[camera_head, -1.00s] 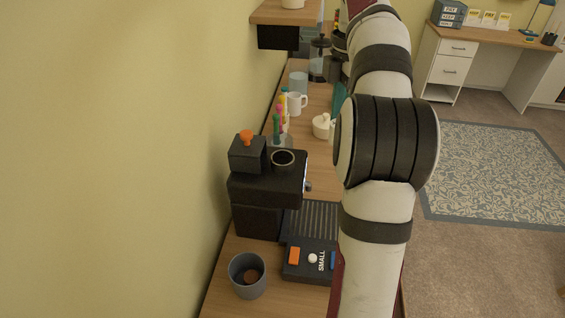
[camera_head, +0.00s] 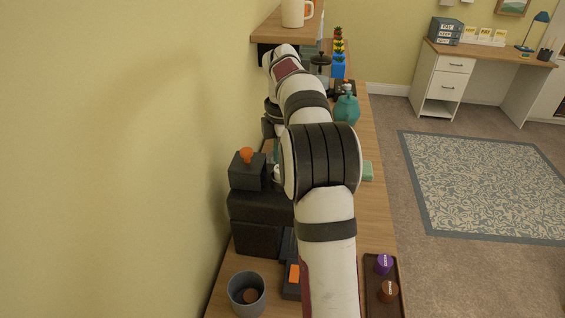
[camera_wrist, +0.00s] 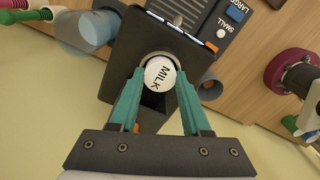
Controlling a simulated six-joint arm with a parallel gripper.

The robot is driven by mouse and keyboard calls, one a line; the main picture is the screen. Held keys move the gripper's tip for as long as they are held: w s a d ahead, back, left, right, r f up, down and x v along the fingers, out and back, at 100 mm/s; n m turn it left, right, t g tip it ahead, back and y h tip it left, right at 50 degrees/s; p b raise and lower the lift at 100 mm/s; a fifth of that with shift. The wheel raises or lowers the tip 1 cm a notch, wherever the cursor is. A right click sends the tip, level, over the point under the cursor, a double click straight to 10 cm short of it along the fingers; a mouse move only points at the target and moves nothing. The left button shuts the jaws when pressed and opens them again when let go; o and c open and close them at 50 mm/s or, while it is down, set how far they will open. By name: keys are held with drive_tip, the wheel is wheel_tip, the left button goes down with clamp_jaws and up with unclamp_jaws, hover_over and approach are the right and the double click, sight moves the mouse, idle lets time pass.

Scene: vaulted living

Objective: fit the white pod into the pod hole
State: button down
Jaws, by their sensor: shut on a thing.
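The white pod (camera_wrist: 160,73), lettered MILK, is in the wrist view between the teal fingertips of my gripper (camera_wrist: 158,80). My gripper is shut on it. The pod is in front of the round pod hole (camera_wrist: 160,54) in the top of the black machine (camera_wrist: 124,48); the hole's pale rim shows just beyond the pod. I cannot tell how much height lies between pod and hole. In the head view the machine (camera_head: 258,208) stands against the wall, and my arm hides the hole, the pod and the gripper.
An orange-knobbed block (camera_head: 247,168) rises on the machine beside the hole. A grey cup (camera_head: 246,294) holds something brown in front of the machine. A dark tray (camera_head: 371,290) with a purple pod (camera_head: 384,264) and a brown pod (camera_head: 389,291) lies at right. A shelf (camera_head: 284,24) overhangs behind.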

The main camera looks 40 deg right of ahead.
drive_tip(key=shift+f, duration=0.15)
drive_tip(key=shift+c, duration=1.8)
unclamp_jaws()
wheel_tip(320, 180, up, 8)
drive_tip(key=shift+f, duration=0.1)
drive_tip(key=s+a+m, duration=0.4)
drive_tip(key=s+a, duration=0.1)
drive_tip(key=a, duration=0.3)
drive_tip(key=s+a+m, duration=0.4)
drive_tip(key=s+a, duration=0.1)
drive_tip(key=a, duration=0.3)
drive_tip(key=s+a+f+m+y, duration=0.1)
drive_tip(key=s+a+f+m, duration=0.4)
drive_tip(key=s, duration=0.4)
drive_tip(key=s+a+f+m, duration=0.5)
drive_tip(key=s+f+m, duration=0.1)
drive_tip(key=s, duration=0.4)
drive_tip(key=shift+a+y, duration=0.4)
